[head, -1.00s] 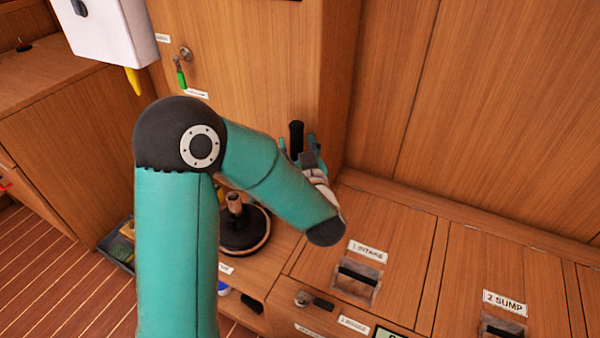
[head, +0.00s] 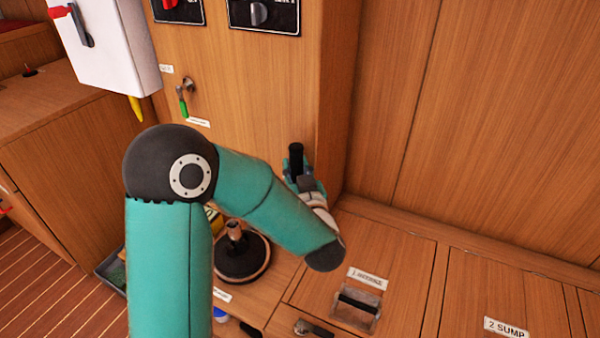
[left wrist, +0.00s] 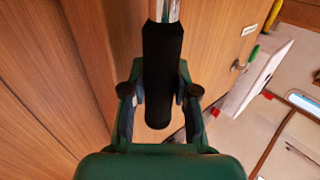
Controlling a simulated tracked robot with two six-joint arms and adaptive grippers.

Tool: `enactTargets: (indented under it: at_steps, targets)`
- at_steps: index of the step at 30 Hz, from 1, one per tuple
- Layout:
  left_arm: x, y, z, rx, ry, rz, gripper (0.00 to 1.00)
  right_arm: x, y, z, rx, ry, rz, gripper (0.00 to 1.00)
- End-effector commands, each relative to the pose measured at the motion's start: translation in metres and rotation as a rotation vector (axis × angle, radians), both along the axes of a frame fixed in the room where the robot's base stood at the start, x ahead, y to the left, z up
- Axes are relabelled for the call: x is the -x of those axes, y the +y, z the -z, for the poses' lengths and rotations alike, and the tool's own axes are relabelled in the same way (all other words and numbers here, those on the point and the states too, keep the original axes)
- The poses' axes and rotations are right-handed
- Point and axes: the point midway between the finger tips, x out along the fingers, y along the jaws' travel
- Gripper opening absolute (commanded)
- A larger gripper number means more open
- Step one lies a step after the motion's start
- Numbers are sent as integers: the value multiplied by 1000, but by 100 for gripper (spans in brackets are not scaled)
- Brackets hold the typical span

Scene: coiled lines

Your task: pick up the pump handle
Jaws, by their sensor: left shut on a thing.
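The pump handle is a metal rod with a black grip (left wrist: 162,75). In the left wrist view the grip lies between the two fingers of my left gripper (left wrist: 158,100), which is shut on it. In the head view the top of the black grip (head: 296,158) shows just above my left gripper (head: 305,180), by the corner of the wooden cabinet. My own arm hides the lower part of the handle there. A round black pump base with a copper-coloured socket (head: 236,236) sits on the bench, apart from the grip. My right gripper is not in view.
Wooden hatches lie at the right, labelled 1 Intake (head: 367,278) and 2 Sump (head: 506,328). A white box (head: 105,50) with a red-handled switch hangs upper left. A key with a green tag (head: 184,105) sticks out of the cabinet front.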

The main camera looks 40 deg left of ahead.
Motion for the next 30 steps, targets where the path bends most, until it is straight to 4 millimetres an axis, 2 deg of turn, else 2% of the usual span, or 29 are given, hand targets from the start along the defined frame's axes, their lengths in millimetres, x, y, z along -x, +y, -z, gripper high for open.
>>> enactTargets:
  at_steps: [1,16,17,24,27,30]
  targets:
    - [0,0,-13,-1,-6,-1,0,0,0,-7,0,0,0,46]
    - [2,0,-103,0,-6,0,0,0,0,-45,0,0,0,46]
    - [9,-4,-97,1,0,2,0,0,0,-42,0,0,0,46]
    - [61,-20,-95,0,-4,3,0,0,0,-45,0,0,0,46]
    - [84,-27,-93,0,-7,4,0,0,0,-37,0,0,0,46]
    - [93,-30,-87,-2,-17,0,0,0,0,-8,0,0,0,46]
